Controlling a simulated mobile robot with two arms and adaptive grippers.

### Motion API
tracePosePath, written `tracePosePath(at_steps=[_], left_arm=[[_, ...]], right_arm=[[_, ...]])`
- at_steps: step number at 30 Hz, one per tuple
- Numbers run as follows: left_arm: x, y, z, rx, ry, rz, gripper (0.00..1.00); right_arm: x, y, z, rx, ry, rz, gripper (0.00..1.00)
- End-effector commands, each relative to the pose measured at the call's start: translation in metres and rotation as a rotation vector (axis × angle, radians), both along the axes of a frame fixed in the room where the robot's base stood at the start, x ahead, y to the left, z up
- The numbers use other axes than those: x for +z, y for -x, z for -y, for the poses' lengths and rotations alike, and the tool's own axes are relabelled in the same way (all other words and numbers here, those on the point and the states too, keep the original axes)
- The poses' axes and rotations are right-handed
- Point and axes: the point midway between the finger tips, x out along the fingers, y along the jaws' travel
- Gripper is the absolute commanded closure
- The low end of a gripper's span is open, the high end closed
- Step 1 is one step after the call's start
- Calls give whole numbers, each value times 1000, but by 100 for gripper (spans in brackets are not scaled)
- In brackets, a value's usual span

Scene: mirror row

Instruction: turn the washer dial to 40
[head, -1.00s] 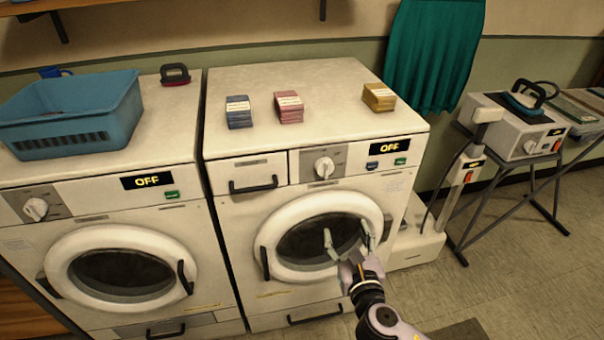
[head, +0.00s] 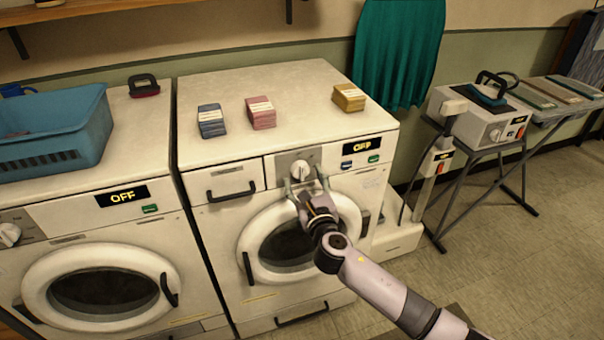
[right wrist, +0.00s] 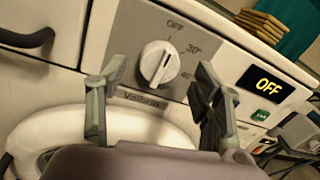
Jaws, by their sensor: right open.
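The white dial (head: 300,169) is on the grey panel of the right washer (head: 230,160). In the right wrist view the dial (right wrist: 159,62) shows close up, its line pointing up toward OFF, with 30° to its right and a partly hidden 40 mark below that. The washer's display (head: 362,146) reads OFF. My right gripper (head: 305,184) is open just below the dial, and its fingers (right wrist: 160,95) stand apart on either side of it in the right wrist view, with nothing between them. I cannot tell how far the fingertips are from the panel. My left gripper is not in view.
A second washer (head: 60,225) stands to the left, with a blue basket (head: 50,130) on top. Blue (head: 211,121), pink (head: 261,113) and yellow (head: 348,97) stacks sit on the right washer. The round door (head: 300,240) lies below my gripper.

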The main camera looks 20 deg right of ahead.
Motion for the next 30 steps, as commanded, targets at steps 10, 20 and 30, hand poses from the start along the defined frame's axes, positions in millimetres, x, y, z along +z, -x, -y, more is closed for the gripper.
tracePosePath(at_steps=[10, 20, 30], left_arm=[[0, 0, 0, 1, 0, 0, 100], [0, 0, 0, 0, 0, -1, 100], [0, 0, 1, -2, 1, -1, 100]], right_arm=[[-1, -27, 1, 0, -1, -1, 40], [0, -27, 1, 0, 0, 0, 47], [-1, -27, 1, 0, 0, 0, 69]])
